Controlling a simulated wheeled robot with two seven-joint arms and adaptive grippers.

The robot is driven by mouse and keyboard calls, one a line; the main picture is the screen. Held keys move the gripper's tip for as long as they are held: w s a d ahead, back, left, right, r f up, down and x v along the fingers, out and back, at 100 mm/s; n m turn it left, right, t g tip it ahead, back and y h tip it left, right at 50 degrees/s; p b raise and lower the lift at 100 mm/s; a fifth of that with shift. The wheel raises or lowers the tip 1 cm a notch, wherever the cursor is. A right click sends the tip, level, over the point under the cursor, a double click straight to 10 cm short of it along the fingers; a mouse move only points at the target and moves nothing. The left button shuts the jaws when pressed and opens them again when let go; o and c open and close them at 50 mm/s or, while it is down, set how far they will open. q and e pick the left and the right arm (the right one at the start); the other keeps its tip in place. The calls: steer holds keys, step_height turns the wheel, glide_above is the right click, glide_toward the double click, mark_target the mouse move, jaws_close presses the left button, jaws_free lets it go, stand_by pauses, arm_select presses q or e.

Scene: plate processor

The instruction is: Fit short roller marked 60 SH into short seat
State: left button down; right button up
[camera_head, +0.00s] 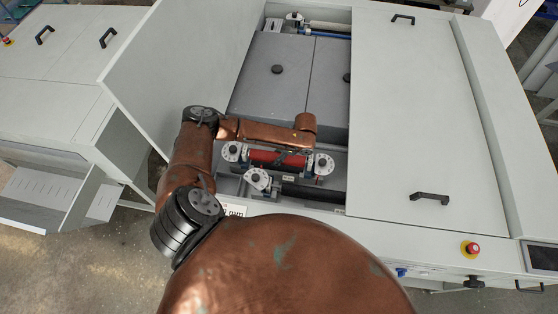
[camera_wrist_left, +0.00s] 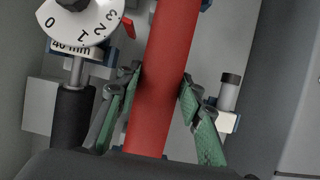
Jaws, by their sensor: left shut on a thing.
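A red roller (camera_head: 272,158) lies across the open bay of the machine, between two white dial knobs. No 60 SH marking is readable on it. My left gripper (camera_wrist_left: 160,88) is shut on the red roller (camera_wrist_left: 160,60), with a green-padded finger on each side. In the head view the left gripper (camera_head: 293,154) is small and partly hidden by my wrist. Whether the roller rests in a seat cannot be told. A dial (camera_wrist_left: 82,18) marked 0 to 3, with a 40 mm label, stands beside the roller. My right gripper is not in view.
A dark roller (camera_head: 313,193) lies in front of the red one. A third dial knob (camera_head: 258,179) stands near it. The open grey lid (camera_head: 172,62) rises at the left, and a closed white cover (camera_head: 425,110) with black handles bounds the bay at the right.

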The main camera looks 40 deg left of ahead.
arm_select(q)
steer(key=f+b, duration=0.3)
steer(key=shift+w+a+f, duration=0.1)
steer(key=shift+w+f, duration=0.2)
steer(key=shift+w, duration=0.05)
steer(key=shift+s, duration=0.1)
steer(key=shift+r, duration=0.1)
steer(key=shift+f, duration=0.3)
steer(key=c, duration=1.3)
jaws_free()
steer(key=b+v, duration=0.1)
steer(key=v, duration=1.1)
steer(key=shift+r, duration=0.25)
